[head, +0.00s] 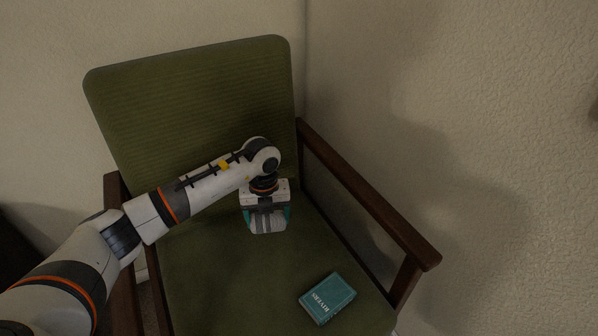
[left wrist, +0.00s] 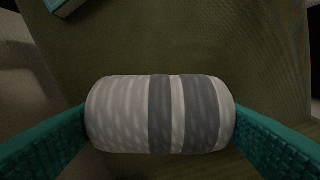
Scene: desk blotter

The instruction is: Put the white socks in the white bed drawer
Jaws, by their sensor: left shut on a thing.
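The white socks (left wrist: 125,115) are a rolled bundle, pale with two dark grey stripes. They fill the middle of the left wrist view, between the two teal fingers of my left gripper (left wrist: 160,130). In the head view my left gripper (head: 267,222) points down over the seat of a green armchair, shut on the socks (head: 268,225) at the seat's back part. I cannot tell whether the socks touch the seat. The white bed drawer is not in view. My right gripper is not in view.
The green armchair (head: 210,270) has a ribbed backrest (head: 195,100) and a wooden armrest (head: 370,195) on the right. A teal book (head: 328,298) lies on the seat's front right. Walls stand behind and to the right. The seat's middle is clear.

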